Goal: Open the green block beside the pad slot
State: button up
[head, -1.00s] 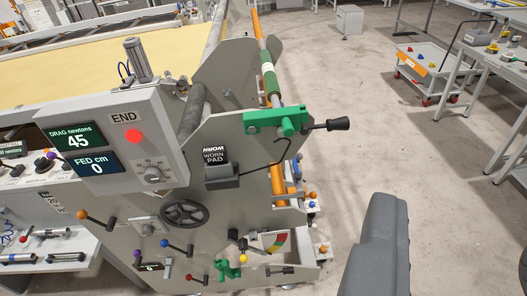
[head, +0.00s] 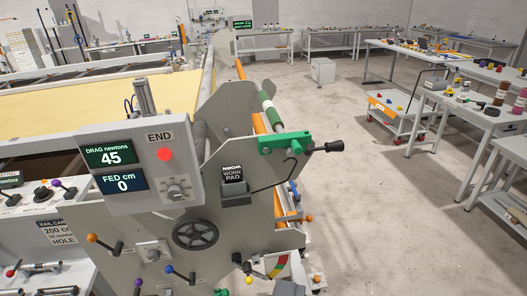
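The green block (head: 285,143) sits at the right edge of the grey machine end plate, beside the end of a long rod. A lever with a black knob (head: 328,147) sticks out from it to the right. I cannot tell whether the block is open or closed. Below and left of it is a dark pad holder (head: 234,194) with a label reading "WORN PAD" (head: 232,174). A thin bent black rod runs from near the holder up towards the block. My gripper is not in view.
A control box (head: 150,170) marked END, showing drag 45 newtons and fed 0 cm, stands left of the pad holder. Below are a black handwheel (head: 195,235) and several knobbed levers. Floor at right is open, with a cart (head: 397,118) and workbenches beyond.

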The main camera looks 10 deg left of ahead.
aim_at(299, 141)
jog(key=u, duration=0.2)
jog(key=i, duration=1)
jog(key=z, duration=0.1)
